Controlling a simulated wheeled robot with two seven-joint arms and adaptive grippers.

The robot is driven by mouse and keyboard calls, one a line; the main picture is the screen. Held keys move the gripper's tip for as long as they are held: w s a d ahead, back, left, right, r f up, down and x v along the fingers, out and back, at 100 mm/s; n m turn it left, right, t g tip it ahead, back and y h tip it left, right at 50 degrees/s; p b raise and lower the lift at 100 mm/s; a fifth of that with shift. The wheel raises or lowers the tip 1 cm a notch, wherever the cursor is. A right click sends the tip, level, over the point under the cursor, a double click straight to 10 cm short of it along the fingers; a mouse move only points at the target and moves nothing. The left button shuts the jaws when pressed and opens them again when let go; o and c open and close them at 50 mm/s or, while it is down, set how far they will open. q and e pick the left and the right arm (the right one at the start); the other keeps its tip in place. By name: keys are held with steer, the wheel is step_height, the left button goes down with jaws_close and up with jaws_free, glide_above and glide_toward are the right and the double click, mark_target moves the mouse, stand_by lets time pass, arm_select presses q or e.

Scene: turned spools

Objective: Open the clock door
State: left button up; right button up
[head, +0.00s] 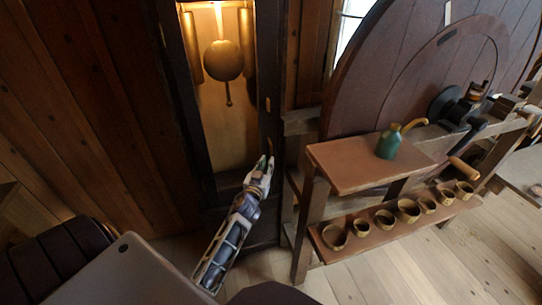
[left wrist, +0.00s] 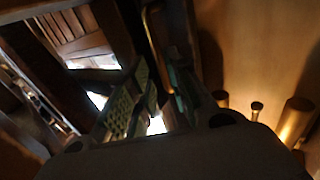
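The tall dark clock case (head: 270,60) shows its lit inside with a round brass pendulum (head: 223,60) and brass weights (head: 193,48). A brass handle (head: 270,146) sits on the dark right-hand frame of its front. My left gripper (head: 266,164) is at this frame, just below the handle. In the left wrist view the brass handle (left wrist: 151,30) stands ahead of the gap between the two fingers of my left gripper (left wrist: 158,80). The fingers are apart. I cannot tell whether they touch the handle. My right gripper is not in view.
A wooden bench (head: 345,168) stands right of the clock, with a green oil can (head: 389,146) on top and several small cups (head: 408,210) on its lower shelf. A large round wooden wheel (head: 390,70) is behind it. Bare floor (head: 400,265) shows in front.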

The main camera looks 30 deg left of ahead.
mark_target(271, 155)
arm_select(q)
steer(key=shift+x, duration=3.1)
jaws_close()
